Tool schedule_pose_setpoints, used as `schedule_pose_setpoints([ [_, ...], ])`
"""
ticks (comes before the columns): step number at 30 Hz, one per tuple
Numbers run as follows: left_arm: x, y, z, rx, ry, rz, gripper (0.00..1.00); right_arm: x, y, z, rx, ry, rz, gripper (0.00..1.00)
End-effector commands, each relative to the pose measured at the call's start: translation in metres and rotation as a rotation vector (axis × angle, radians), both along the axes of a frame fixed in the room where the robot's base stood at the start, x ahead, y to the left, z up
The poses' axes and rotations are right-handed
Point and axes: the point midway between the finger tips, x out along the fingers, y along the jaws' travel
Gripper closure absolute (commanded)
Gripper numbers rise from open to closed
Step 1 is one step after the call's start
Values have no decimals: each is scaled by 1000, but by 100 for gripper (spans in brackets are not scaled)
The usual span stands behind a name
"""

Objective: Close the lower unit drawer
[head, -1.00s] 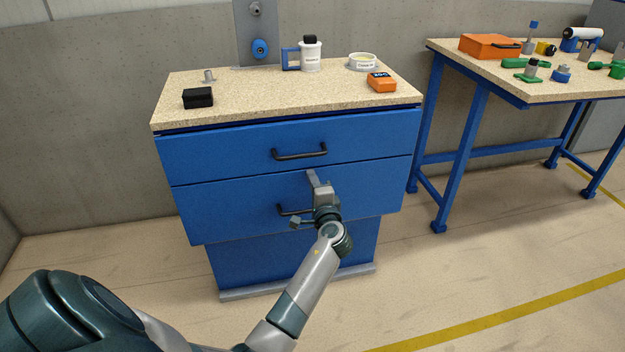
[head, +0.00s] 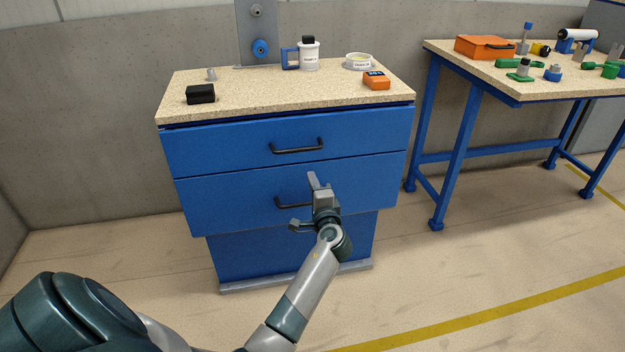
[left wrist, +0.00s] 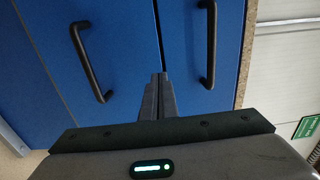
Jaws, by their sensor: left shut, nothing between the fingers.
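The lower unit drawer (head: 235,205) is the second blue front of the cabinet, below the upper drawer (head: 225,142). Its front looks about flush with the upper one; a small gap cannot be judged. Its black bar handle (head: 287,203) is partly hidden by my gripper. Contact cannot be told. My right gripper is not in view.
The speckled cabinet top (head: 285,95) carries a black box (head: 200,94), a white container (head: 309,55), a round dish (head: 359,61) and an orange device (head: 376,80). A blue-legged workbench (head: 465,135) stands at right. Open floor lies between it and my arm.

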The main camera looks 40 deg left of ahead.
Motion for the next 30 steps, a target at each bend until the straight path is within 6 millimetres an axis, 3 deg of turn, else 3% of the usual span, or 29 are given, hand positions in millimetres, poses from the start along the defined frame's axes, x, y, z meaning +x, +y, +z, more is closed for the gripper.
schedule_pose_setpoints([
  [21,-54,-63,-2,-2,3,-1,100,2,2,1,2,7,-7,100],
  [30,-62,-71,-1,0,1,0,100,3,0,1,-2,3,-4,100],
])
